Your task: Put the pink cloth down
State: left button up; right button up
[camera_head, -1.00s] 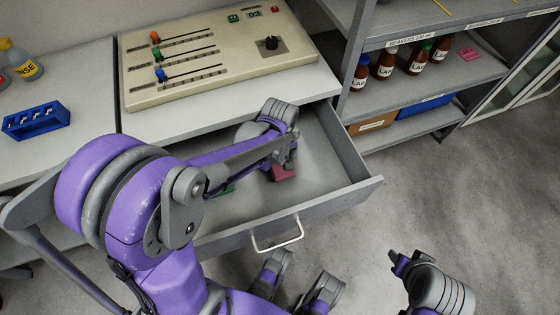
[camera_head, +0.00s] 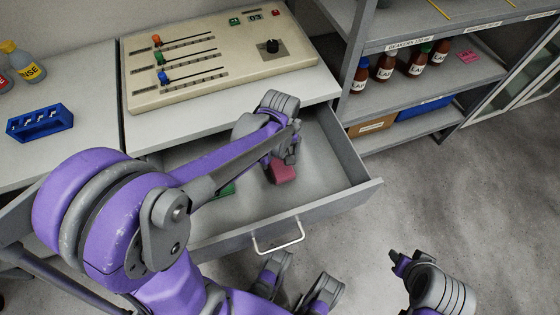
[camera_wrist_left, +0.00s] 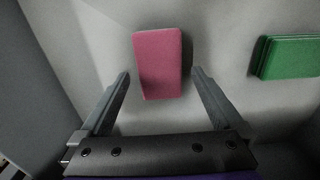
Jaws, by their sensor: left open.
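The pink cloth (camera_head: 283,172) is a folded block lying in the open drawer (camera_head: 325,180). In the left wrist view the pink cloth (camera_wrist_left: 159,62) lies just ahead of my left gripper (camera_wrist_left: 160,76), partly between its spread fingertips, with a gap on each side. In the head view my left gripper (camera_head: 291,150) is over the drawer, close to the cloth, and its wrist and fingers hide part of it. My left gripper is open and empty. My right gripper (camera_head: 403,262) is low at the right, over the floor, and its opening is unclear.
A green cloth (camera_wrist_left: 288,57) lies in the drawer beside the pink one; it also shows in the head view (camera_head: 226,190). A slider panel (camera_head: 215,55) stands on the counter above. A shelf (camera_head: 405,95) with brown bottles is to the right.

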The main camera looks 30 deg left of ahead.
aim_at(280, 163)
pick_arm(q)
notch_tip(280, 163, up, 8)
jog(key=p, duration=0.2)
jog(key=s+d+m+t, duration=0.3)
jog(key=s+m+t, duration=0.1)
jog(key=s+m, duration=0.6)
jog(key=shift+s+d+f+t, duration=0.2)
jog(key=shift+s+t, duration=0.2)
jog(key=shift+s, duration=0.4)
